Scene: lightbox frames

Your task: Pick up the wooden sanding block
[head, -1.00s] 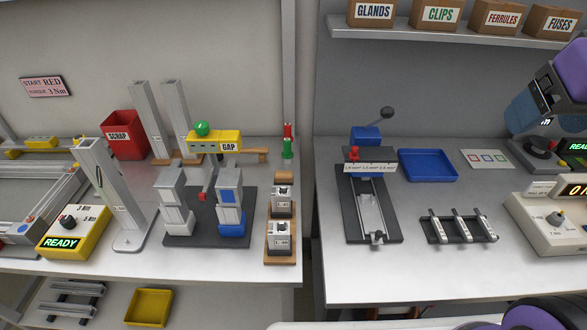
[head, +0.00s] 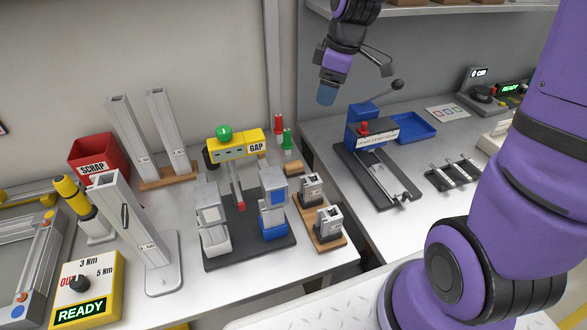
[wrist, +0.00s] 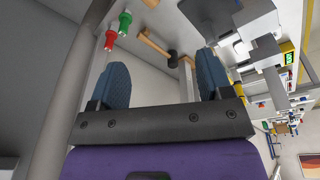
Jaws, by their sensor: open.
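A small tan wooden block (head: 293,168), which looks like the sanding block, lies at the right back of the left bench, just in front of the green and red pegs. Part of a tan wooden piece that seems to be it shows at the top edge of the wrist view (wrist: 150,3). My gripper (head: 326,95) hangs well above the benches, up and to the right of the block. In the wrist view my gripper (wrist: 162,66) has its two blue fingers wide apart, with nothing held between them.
The green peg (head: 287,139) and red peg (head: 278,124) stand behind the block. Two labelled metal parts on a wooden board (head: 333,245) are in front. A yellow GAP gauge (head: 234,147) stands left.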

